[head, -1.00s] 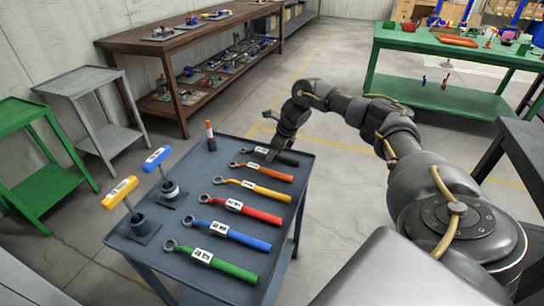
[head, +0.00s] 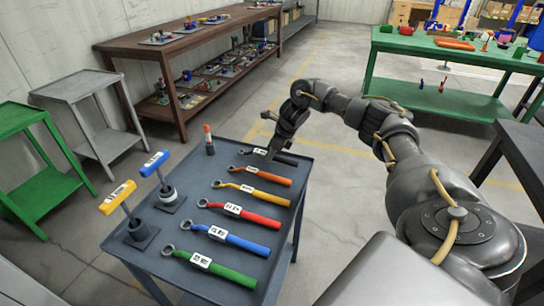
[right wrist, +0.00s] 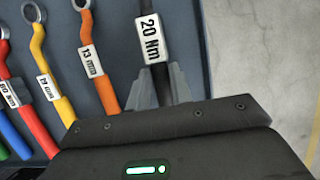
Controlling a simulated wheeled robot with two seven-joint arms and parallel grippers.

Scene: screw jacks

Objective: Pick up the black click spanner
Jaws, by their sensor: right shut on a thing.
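The black click spanner (head: 286,160) lies at the far end of the blue-grey cart top (head: 178,265) in the head view. My right gripper (head: 269,157) is at the spanner. In the right wrist view its grey fingers (right wrist: 160,88) are closed on either side of the black handle, just below the label. I cannot tell whether the spanner is clear of the cart top. My left gripper is not in view.
Orange (head: 265,174), yellow (head: 255,190), red (head: 240,211), blue (head: 227,235) and green (head: 211,265) spanners lie side by side nearer on the cart. Yellow-handled (head: 117,197) and blue-handled (head: 154,163) T-tools and an orange-topped post (head: 209,140) stand along its left side.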

